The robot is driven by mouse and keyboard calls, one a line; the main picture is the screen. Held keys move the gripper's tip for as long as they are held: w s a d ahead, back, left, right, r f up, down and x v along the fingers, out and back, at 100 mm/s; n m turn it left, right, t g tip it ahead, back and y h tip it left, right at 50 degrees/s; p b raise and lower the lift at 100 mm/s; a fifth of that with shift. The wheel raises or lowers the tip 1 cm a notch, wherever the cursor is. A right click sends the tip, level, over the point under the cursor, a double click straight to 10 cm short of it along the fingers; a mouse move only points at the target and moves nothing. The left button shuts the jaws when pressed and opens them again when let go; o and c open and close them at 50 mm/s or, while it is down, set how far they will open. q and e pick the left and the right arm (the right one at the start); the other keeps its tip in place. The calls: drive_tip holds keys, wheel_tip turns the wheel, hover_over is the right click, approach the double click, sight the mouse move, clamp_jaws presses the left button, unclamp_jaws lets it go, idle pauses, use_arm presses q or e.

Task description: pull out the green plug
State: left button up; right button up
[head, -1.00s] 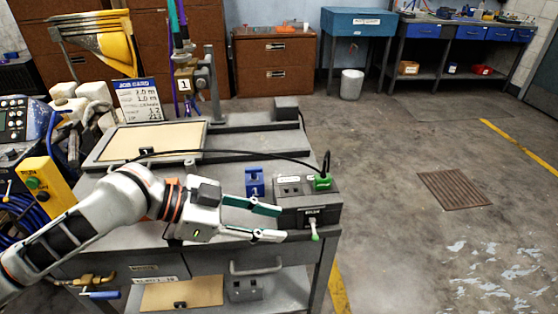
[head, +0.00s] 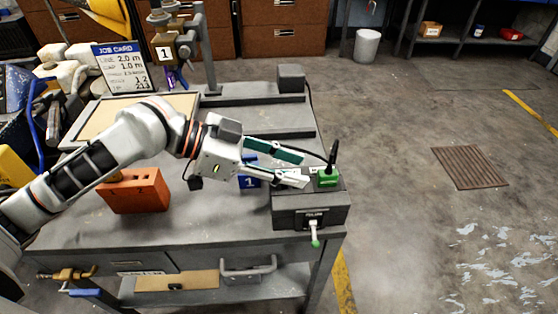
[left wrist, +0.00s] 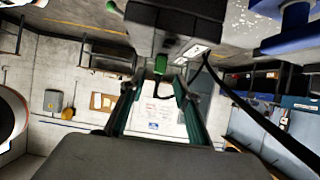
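The green plug (head: 327,177) sits on top of the dark box (head: 305,214), near its right end, with a black cord rising from it. My left gripper (head: 304,169) is open, its two fingers pointing at the plug from the left. The fingertips are close to the plug, and no grip on it shows. In the left wrist view the green plug (left wrist: 160,65) shows beyond and between the open fingers (left wrist: 153,84), below the dark box. A lever with a green tip (head: 315,243) hangs from the box's front. My right gripper is not in view.
A blue block marked 1 (head: 249,180) stands left of the box, partly behind my gripper. An orange block (head: 136,194) is on the bench (head: 215,228) beneath my arm. A job card (head: 121,67) stands at the back left.

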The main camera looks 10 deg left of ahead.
sight(318, 175)
use_arm(q)
drive_tip(key=x, duration=0.4)
drive_tip(key=shift+w+d, duration=0.1)
drive_tip(key=shift+d, duration=0.1)
drive_tip(key=shift+w+d+f, duration=0.2)
drive_tip(key=shift+d+f, duration=0.1)
drive_tip(key=shift+d, duration=0.25)
drive_tip(key=shift+d+f, duration=0.25)
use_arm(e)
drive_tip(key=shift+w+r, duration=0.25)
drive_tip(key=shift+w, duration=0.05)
use_arm(q)
drive_tip(key=shift+w+r+p, duration=0.1)
drive_tip(key=shift+p, duration=0.35)
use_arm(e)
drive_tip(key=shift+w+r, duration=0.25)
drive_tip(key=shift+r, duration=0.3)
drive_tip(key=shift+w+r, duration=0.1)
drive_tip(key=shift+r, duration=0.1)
use_arm(q)
clamp_jaws()
